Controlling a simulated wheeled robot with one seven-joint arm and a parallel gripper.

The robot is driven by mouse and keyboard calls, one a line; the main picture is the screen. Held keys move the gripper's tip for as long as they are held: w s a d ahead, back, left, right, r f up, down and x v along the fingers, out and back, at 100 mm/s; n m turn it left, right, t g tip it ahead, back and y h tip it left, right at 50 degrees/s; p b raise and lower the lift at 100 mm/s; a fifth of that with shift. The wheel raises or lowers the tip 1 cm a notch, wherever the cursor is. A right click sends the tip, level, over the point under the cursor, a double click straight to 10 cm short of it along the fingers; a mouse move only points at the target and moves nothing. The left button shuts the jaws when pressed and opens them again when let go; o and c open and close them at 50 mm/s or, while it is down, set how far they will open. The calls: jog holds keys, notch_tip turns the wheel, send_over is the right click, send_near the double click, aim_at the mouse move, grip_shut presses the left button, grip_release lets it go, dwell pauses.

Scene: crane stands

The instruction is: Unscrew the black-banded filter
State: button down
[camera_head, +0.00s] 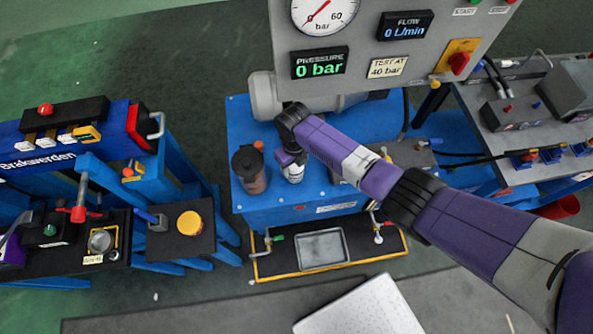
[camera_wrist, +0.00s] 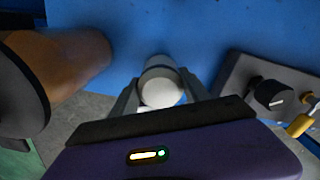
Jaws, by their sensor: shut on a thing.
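A small white cylindrical filter (camera_head: 294,174) stands upright at the front of the blue unit, with dark marking on its side; whether this is a black band is too small to tell. In the wrist view the white filter (camera_wrist: 161,82) shows end-on, between my two grey fingers. My gripper (camera_head: 290,159) is on its upper part, pointing down, and shut on it. My gripper also shows in the wrist view (camera_wrist: 160,98). The lower part of the filter and its seat are partly hidden.
A brown see-through canister with a black lid (camera_head: 250,170) stands close left of the filter, large in the wrist view (camera_wrist: 70,70). The gauge panel (camera_head: 350,80) rises behind. A grey drip tray (camera_head: 322,248) lies in front. A side bench (camera_head: 190,222) stands left.

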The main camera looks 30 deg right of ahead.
jog(key=shift+r, duration=2.05)
